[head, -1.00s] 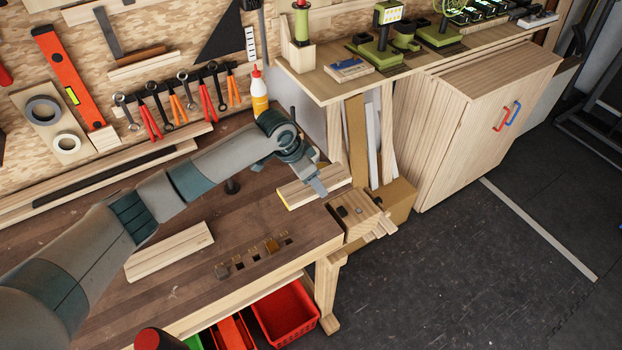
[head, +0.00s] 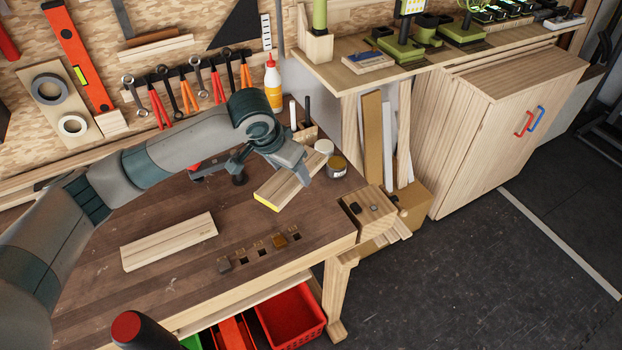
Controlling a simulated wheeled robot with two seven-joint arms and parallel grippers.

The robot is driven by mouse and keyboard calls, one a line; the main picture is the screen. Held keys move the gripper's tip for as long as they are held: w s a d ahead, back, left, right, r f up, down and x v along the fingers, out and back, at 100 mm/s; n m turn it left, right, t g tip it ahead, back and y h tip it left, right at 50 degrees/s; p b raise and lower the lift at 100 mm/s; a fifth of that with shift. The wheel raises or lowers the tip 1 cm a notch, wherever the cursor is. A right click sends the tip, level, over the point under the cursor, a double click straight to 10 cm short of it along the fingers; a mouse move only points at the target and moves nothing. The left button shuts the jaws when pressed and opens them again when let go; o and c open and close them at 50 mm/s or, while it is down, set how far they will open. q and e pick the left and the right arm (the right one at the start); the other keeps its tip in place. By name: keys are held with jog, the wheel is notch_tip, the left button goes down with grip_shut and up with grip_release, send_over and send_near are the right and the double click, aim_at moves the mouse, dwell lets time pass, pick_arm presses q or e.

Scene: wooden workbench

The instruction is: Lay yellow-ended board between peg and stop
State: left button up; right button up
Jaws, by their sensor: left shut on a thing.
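The yellow-ended board (head: 283,190) is pale wood, with its yellow end towards the front left. My left gripper (head: 307,178) is shut on it near its right side and holds it tilted in the picture over the back right of the bench. Whether the board touches the bench is unclear. My right gripper is not in view.
Another pale board (head: 169,241) lies on the workbench (head: 190,290) at left. A tin (head: 337,167), a white-lidded jar (head: 324,146) and a glue bottle (head: 273,85) stand at the back right. A wooden vise (head: 369,212) sits at the right edge. Bare benchtop lies between the boards.

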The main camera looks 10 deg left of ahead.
pick_arm(q)
jog(key=s+a+r+n+y+b, duration=0.1)
jog(key=s+a+n+y+b, duration=0.1)
jog(key=s+a+n+b, duration=0.4)
jog(key=s+a, duration=0.2)
jog(key=a, duration=0.1)
jog(key=shift+a+r+t+b, duration=0.15)
jog(key=shift+a+t+b, duration=0.1)
jog(key=shift+t+b, duration=0.05)
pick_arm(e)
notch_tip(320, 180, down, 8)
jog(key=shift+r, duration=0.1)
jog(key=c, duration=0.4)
pick_arm(q)
jog(key=shift+d, duration=0.1)
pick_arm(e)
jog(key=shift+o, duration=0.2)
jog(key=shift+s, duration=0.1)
